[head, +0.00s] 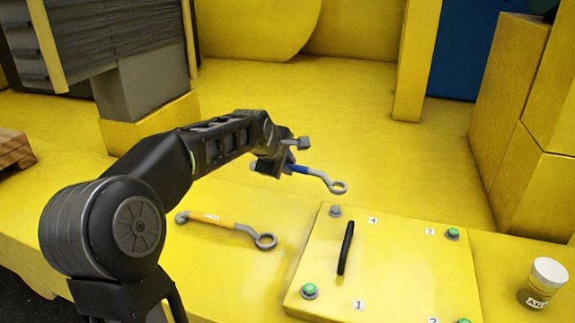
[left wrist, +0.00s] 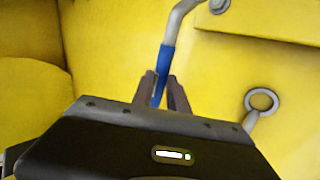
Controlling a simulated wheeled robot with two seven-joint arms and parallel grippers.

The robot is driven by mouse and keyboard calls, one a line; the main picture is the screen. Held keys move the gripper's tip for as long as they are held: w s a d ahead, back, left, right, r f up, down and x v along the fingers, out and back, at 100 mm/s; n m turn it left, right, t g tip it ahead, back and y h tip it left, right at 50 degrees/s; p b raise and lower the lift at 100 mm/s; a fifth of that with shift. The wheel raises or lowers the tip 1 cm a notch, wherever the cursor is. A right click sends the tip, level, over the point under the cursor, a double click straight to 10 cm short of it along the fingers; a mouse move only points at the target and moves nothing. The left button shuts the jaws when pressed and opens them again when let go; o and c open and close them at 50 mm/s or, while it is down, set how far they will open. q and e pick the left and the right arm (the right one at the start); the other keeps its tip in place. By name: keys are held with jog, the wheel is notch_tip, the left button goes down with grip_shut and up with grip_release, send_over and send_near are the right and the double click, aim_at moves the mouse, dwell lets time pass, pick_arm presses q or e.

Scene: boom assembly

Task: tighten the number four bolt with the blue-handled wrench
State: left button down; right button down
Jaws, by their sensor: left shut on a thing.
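My left gripper (head: 284,166) is shut on the blue handle of the blue-handled wrench (head: 298,169) and holds it above the yellow deck. The wrench's grey ring end (head: 338,187) points right, close to the number four bolt but apart from it. In the left wrist view the fingers (left wrist: 160,92) grip the blue handle (left wrist: 166,62), and the ring end is out of frame. The number four bolt (head: 335,211) is plain grey, at the plate's far left corner beside the label 4 (head: 373,220); a grey bolt (left wrist: 218,5) also shows at the wrist view's top edge. My right gripper is not in view.
An orange-handled wrench (head: 220,223) lies on the deck left of the yellow plate (head: 400,270). The plate has a raised black handle (head: 346,247) and other bolts with green tops (head: 309,290). A white-lidded jar (head: 543,282) stands at right. Yellow blocks (head: 525,130) stand behind it.

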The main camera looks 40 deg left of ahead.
pick_arm(q)
jog(key=shift+f+b, duration=1.65)
jog(key=shift+f, duration=0.75)
jog(key=shift+f, duration=0.15)
jog(key=shift+f+b, duration=0.9)
jog(key=shift+w, duration=0.1)
jog(key=shift+w+a+m+h+p, duration=0.1)
jog(key=shift+w+m+h+p, duration=0.2)
jog(key=shift+s+r, duration=0.1)
